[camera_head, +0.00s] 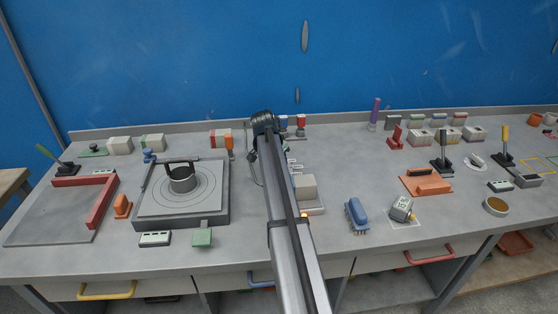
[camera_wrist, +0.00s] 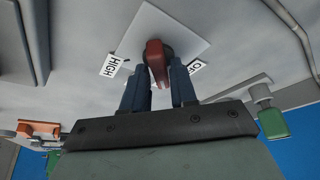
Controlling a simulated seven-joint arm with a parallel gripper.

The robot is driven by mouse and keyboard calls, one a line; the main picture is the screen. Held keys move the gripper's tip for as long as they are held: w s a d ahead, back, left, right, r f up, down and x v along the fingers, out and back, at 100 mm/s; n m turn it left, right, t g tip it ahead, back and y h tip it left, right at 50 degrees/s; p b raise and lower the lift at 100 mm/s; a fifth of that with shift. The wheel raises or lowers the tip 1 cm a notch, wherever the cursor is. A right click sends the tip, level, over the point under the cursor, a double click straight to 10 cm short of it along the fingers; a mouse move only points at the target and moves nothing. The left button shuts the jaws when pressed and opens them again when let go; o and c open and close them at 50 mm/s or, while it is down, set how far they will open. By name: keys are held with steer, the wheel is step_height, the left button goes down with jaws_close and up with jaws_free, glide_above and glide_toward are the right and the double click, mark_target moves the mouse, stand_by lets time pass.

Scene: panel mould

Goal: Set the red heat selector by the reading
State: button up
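The red heat selector (camera_wrist: 157,60) is a small red knob on a pale square plate (camera_wrist: 178,30) in the wrist view. A label reading HIGH (camera_wrist: 113,66) is on its left, and a second label (camera_wrist: 196,67), partly covered, is on its right. My gripper (camera_wrist: 159,75) has its two dark fingers close against both sides of the knob, with no clear gap. In the head view my arm covers the selector and the fingertips. I cannot make out which display gives the reading; a small grey meter (camera_head: 402,208) has a display too small to read.
Upright levers (camera_head: 443,150) rise at the right. A blue wall (camera_head: 400,60) closes the back.

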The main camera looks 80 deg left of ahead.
steer(key=shift+o, duration=1.3)
steer(key=v, duration=1.4)
steer(key=shift+w+f, duration=0.1)
